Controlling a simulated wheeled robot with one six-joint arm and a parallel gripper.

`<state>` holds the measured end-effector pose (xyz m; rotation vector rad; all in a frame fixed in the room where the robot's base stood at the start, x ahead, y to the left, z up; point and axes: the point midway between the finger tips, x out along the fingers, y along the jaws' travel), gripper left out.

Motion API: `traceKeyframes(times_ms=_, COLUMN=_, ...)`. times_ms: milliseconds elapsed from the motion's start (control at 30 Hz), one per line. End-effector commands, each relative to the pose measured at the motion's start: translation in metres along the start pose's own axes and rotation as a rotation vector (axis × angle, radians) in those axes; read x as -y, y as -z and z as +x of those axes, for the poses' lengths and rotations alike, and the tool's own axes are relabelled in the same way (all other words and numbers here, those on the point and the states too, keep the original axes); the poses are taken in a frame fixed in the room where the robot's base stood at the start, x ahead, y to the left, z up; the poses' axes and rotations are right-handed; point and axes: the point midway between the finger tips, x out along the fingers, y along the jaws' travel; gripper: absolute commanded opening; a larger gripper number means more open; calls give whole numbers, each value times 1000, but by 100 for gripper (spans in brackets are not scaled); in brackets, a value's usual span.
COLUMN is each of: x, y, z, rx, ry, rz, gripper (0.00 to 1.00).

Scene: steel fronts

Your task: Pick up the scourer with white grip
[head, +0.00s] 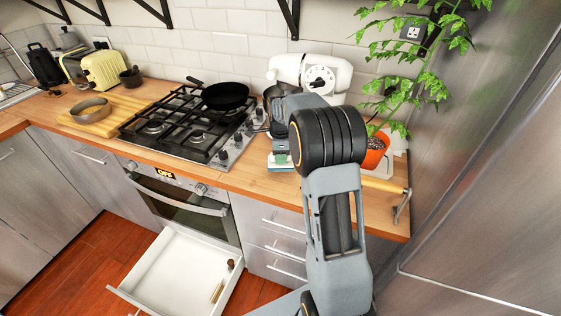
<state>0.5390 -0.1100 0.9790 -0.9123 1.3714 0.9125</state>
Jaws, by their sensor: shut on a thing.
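My gripper (280,148) points down over the counter, to the right of the hob and in front of the white stand mixer. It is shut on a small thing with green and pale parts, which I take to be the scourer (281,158). My own arm and the gripper cover much of it. I cannot tell whether it touches the counter or is held clear of it.
The hob (160,132) carries a black pan (225,95). The white mixer (318,74) stands close behind my gripper. A plant in an orange pot (375,153) and a rolling pin (383,185) are to the right. A white drawer (165,272) stands open below.

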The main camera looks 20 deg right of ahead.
Motion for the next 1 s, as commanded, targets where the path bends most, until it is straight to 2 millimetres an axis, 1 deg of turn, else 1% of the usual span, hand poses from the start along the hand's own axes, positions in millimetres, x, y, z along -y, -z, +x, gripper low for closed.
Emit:
traceKeyframes(times_ms=333, x=-53, y=-4, z=-64, rx=1, ry=5, rz=-1, gripper=0)
traceKeyframes(times_ms=500, x=-87, y=-7, z=-76, rx=1, ry=3, rz=-2, gripper=0)
traceKeyframes(times_ms=700, x=-116, y=-9, z=-89, rx=1, ry=3, rz=-2, gripper=0)
traceKeyframes(times_ms=800, x=-126, y=-10, z=-94, rx=1, ry=2, rz=-1, gripper=0)
traceKeyframes(times_ms=1000, x=-137, y=-11, z=-98, rx=0, ry=0, rz=0, gripper=0)
